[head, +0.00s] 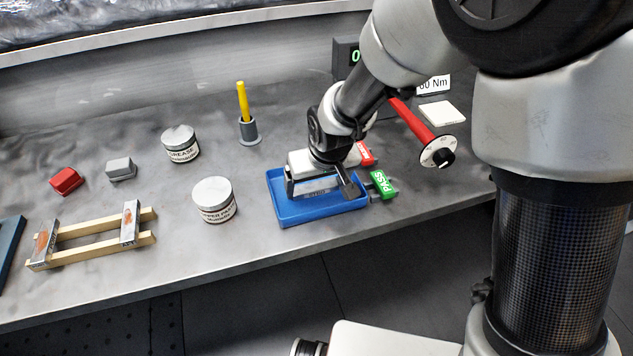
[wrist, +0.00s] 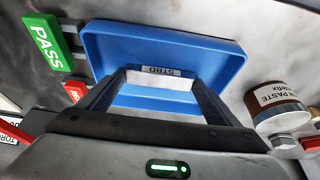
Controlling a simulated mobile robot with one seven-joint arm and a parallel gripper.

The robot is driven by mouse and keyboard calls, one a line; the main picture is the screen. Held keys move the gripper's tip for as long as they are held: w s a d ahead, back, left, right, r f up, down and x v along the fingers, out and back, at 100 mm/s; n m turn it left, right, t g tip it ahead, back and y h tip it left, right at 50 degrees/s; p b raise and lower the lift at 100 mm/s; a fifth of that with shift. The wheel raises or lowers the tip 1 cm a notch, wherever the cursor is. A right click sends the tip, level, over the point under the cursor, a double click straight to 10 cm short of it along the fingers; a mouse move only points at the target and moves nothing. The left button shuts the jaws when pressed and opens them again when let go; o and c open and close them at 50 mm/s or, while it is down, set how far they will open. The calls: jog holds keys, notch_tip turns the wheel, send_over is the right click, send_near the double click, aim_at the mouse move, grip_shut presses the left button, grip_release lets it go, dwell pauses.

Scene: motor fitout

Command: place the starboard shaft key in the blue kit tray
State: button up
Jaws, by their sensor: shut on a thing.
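The blue kit tray (head: 293,218) lies near the front edge of the bench, and it also fills the upper middle of the wrist view (wrist: 165,38). My gripper (head: 320,188) is over the tray, pointing down, with its fingers within the tray's outline. It is shut on the starboard shaft key (head: 316,190), a small grey metal bar. The key is low over the tray floor. I cannot tell whether it touches the floor.
A green PASS block (head: 383,184) and a red block (head: 365,153) stand close to the tray's right. A copper paste tin (head: 214,200) stands left of it, a grease tin (head: 181,144) and a yellow marker (head: 243,101) behind. A wooden rack (head: 95,238) lies far left.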

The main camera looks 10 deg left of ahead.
jog(key=o, duration=1.4)
jog(key=shift+c, duration=0.2)
jog(key=shift+s+r+p, duration=0.15)
jog(key=shift+r+p, duration=0.15)
jog(key=shift+r, duration=0.25)
jog(key=p+v, duration=0.1)
jog(key=v, duration=1)
jog(key=s+d+r+m+t+h, duration=0.1)
jog(key=s+d+r+m, duration=0.1)
jog(key=d+r, duration=0.35)
jog(key=s+d+r+m, duration=0.1)
jog(key=d+r, duration=0.1)
jog(key=d, duration=0.6)
jog(key=s+d+r+m+h, duration=0.1)
jog(key=s+d+r+m, duration=0.2)
jog(key=s+d, duration=0.6)
jog(key=shift+s+d+r+t, duration=0.3)
jog(key=shift+s+d+t, duration=0.1)
jog(key=shift+d, duration=0.6)
notch_tip(320, 180, up, 8)
jog(key=p, duration=0.8)
